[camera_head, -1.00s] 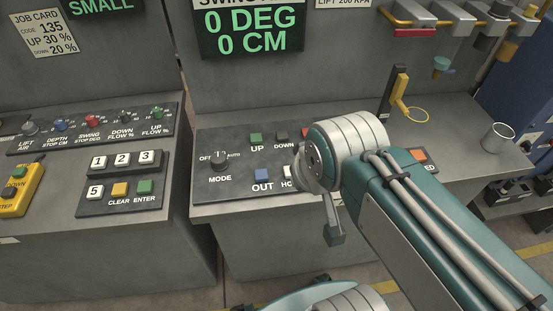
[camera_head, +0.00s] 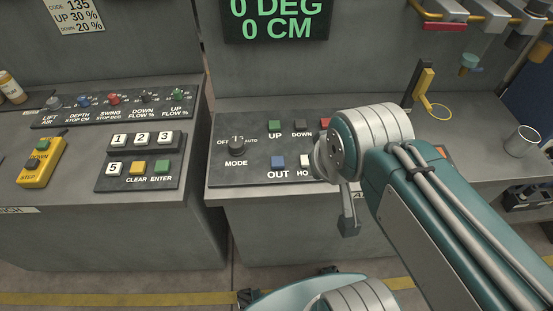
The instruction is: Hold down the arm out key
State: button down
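The blue OUT key (camera_head: 278,161) sits on the lower row of the dark key panel (camera_head: 222,180), above its OUT label. Its top shows clear, and nothing touches it. My arm covers the panel's right part. A grey piece that seems to be my gripper (camera_head: 348,226) hangs below the arm's big round joint, in front of the panel's edge, to the right of and lower than the OUT key. Its fingers cannot be made out, so I cannot tell whether it is open or shut.
A MODE knob (camera_head: 236,147), a green UP key (camera_head: 275,126) and a dark DOWN key (camera_head: 300,125) surround the OUT key. A pale key (camera_head: 306,160) is close on its right, partly hidden. A number keypad (camera_head: 137,168) stands left. The display (camera_head: 276,22) reads 0 DEG, 0 CM.

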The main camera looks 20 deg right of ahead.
aim_at(278, 162)
jog(key=j+z, duration=0.15)
jog(key=j, duration=0.3)
jog(key=k+j+z, duration=0.15)
jog(key=j, duration=0.3)
jog(key=k+j+z, duration=0.15)
jog(key=j, duration=0.3)
